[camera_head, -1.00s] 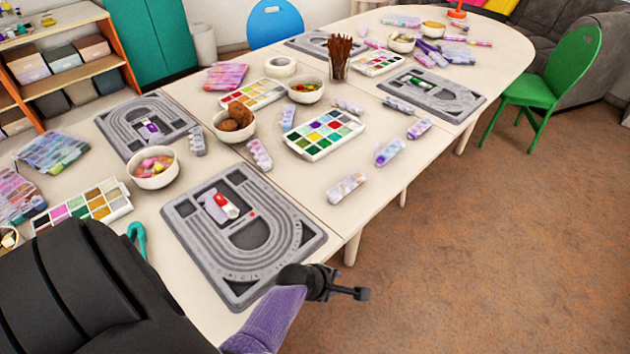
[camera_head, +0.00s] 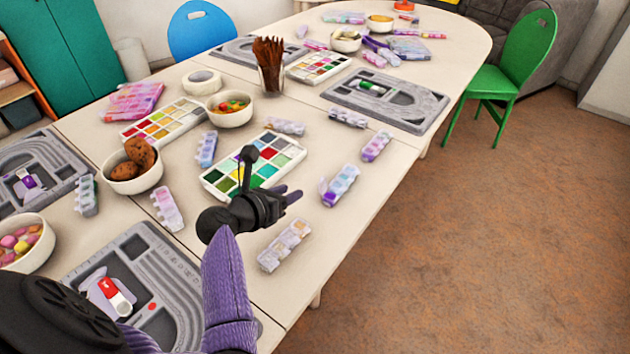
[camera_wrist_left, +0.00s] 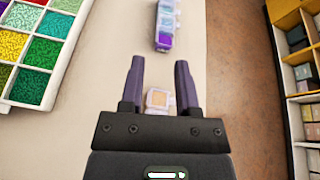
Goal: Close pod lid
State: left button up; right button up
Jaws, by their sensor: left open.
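Several clear bead pods lie on the table. One pod (camera_head: 340,185), with purple and pale blue cells, lies near the right edge; a small flap seems to stand up at its left end. It also shows ahead of my fingers in the left wrist view (camera_wrist_left: 166,24). Another pod (camera_head: 285,245), with a tan cell, lies nearer me; part of a tan-celled pod (camera_wrist_left: 158,99) shows between my fingers in the left wrist view, the rest hidden by the gripper body. My left gripper (camera_head: 272,176) is open and empty above the table. My right gripper is not in view.
A white tray of coloured beads (camera_head: 222,183) lies left of my gripper. A grey bead board (camera_head: 180,290) with a red-and-white item on it is nearer me. Bowls and a cup of brown sticks (camera_head: 270,70) stand farther back. The table's right edge is close.

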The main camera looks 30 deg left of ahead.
aim_at(323, 185)
pick_arm(q)
jog(key=b+x, duration=0.2)
jog(key=x, duration=0.1)
jog(key=b+x, duration=0.1)
jog(key=x, duration=0.2)
jog(key=b+x, duration=0.2)
jog(key=x, duration=0.1)
jog(key=shift+w+d+f+b, duration=0.1)
jog(key=shift+f+b, duration=0.2)
jog(key=shift+f, duration=0.2)
jog(key=shift+w, duration=0.25)
jog(key=shift+r, duration=0.1)
jog(key=c, duration=0.4)
grip_shut()
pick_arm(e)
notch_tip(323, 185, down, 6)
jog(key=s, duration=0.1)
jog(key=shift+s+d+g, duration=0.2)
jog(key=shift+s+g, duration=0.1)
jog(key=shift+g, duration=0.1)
